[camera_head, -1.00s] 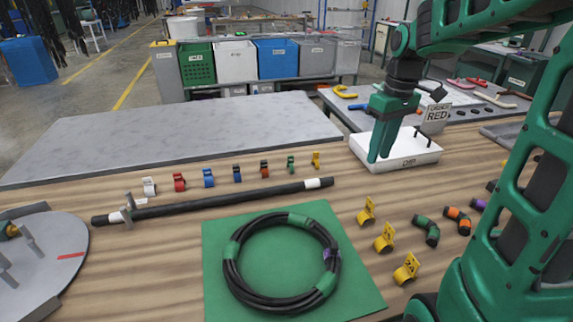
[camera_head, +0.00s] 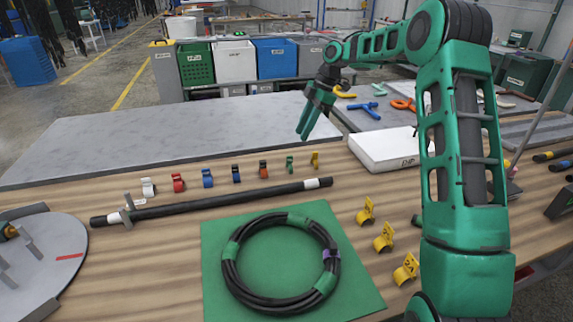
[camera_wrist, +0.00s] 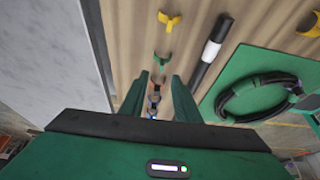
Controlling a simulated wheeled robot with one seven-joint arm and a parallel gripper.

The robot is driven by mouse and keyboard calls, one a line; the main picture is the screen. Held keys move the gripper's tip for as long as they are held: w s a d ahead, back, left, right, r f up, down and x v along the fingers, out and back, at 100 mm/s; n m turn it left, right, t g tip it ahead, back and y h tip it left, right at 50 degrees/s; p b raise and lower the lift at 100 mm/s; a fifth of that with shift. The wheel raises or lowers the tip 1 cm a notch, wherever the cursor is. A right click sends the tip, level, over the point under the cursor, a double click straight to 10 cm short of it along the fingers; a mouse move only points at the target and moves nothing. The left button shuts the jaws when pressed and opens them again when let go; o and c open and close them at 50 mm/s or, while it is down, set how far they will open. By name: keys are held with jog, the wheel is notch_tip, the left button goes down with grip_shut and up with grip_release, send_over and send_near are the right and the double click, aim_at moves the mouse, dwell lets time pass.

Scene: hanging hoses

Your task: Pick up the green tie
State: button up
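The green tie (camera_head: 290,163) is a small clip standing upright in the row on the wooden table, between an orange tie (camera_head: 264,169) and a yellow tie (camera_head: 315,160). My gripper (camera_head: 303,135) is above the table, behind and a little right of the green tie, with its fingers pointing down. In the wrist view the green tie (camera_wrist: 161,62) lies just ahead of the fingertips, roughly centred between them. The fingers (camera_wrist: 160,77) are apart and nothing is held between them.
A black rod (camera_head: 230,202) lies in front of the tie row. A hose coil (camera_head: 235,285) rests on a green mat (camera_head: 215,240). A white box (camera_head: 375,150) stands right of the gripper. A grey slab (camera_head: 150,140) lies behind the row.

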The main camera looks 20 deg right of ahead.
send_near(289, 163)
jog(key=f, duration=0.1)
jog(key=shift+w+a+x, duration=0.1)
jog(key=shift+a+x, duration=0.1)
jog(key=shift+x, duration=1.15)
jog(key=shift+w+a+x, duration=0.15)
jog(key=shift+a+x, duration=0.05)
jog(key=shift+x, duration=1.15)
jog(key=shift+r, duration=0.2)
grip_shut()
